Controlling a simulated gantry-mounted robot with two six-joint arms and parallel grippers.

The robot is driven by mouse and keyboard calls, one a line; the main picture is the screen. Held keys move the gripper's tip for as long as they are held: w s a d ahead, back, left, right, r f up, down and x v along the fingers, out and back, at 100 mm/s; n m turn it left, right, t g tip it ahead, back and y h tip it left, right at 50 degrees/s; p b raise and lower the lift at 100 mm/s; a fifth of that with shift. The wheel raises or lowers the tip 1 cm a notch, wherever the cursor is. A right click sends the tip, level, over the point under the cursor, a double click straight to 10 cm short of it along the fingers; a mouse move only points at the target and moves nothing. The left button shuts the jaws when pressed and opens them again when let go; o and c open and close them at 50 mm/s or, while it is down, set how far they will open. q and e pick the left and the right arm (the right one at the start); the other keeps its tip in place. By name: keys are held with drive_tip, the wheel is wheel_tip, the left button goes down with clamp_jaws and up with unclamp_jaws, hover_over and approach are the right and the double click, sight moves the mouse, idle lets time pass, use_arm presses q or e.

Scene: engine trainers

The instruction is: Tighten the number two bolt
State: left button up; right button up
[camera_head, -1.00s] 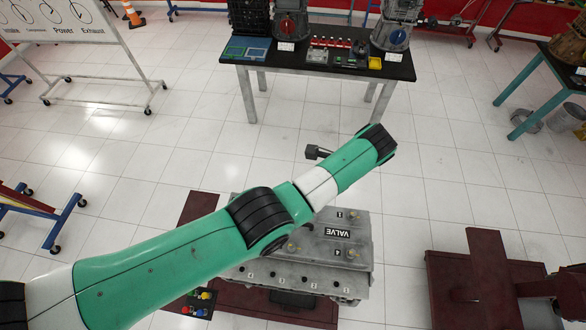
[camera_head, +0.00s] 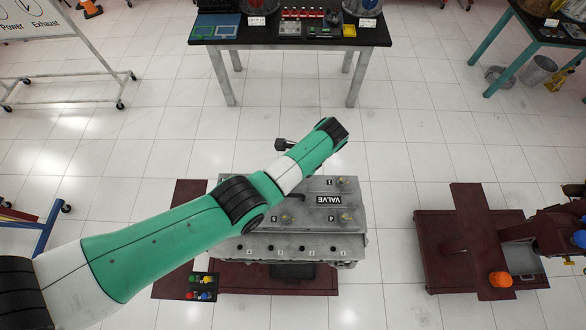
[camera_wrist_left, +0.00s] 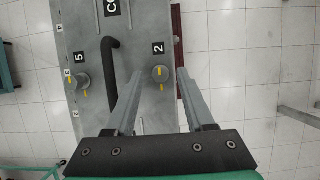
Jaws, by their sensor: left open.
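The number two bolt (camera_wrist_left: 160,74) shows in the left wrist view as a round grey head with yellow marks, beside a "2" label on the grey valve cover (camera_wrist_left: 92,40). My left gripper (camera_wrist_left: 159,72) is open, with one finger on each side of the bolt head in this view. I cannot tell the height gap or whether a finger touches it. The number five bolt (camera_wrist_left: 80,83) is to the left, past a black curved handle (camera_wrist_left: 111,65). In the head view the engine cover (camera_head: 310,200) is partly hidden by my left arm, which also hides the number two bolt.
Bolts one (camera_head: 343,182), four (camera_head: 345,216) and five (camera_head: 286,218) stand up from the cover. A button box (camera_head: 201,287) is at the engine's front left. A dark red stand (camera_head: 455,250) is to the right. A workbench (camera_head: 290,35) stands behind, with clear floor between.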

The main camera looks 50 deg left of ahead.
use_arm(q)
drive_tip(key=shift+c, duration=0.3)
clamp_jaws()
drive_tip(key=shift+m, duration=0.4)
drive_tip(key=shift+s+d+m+t+p, duration=0.1)
drive_tip(key=shift+m+t+p, duration=0.3)
drive_tip(key=shift+m+p, duration=0.4)
drive_tip(key=m+t+y, duration=0.1)
drive_tip(key=m, duration=0.2)
drive_tip(key=shift+s+m, duration=0.15)
drive_tip(key=shift+m, duration=0.15)
drive_tip(key=m, duration=0.1)
drive_tip(key=m+t, duration=0.1)
drive_tip(key=m, duration=0.1)
drive_tip(key=m+t, duration=0.1)
drive_tip(key=m, duration=0.1)
drive_tip(key=shift+s, duration=0.25)
drive_tip(key=m+t, duration=0.1)
drive_tip(key=m, duration=0.2)
drive_tip(key=m+t, duration=0.1)
drive_tip(key=m, duration=0.2)
drive_tip(key=shift+s+h, duration=0.2)
drive_tip(key=shift+h, duration=0.2)
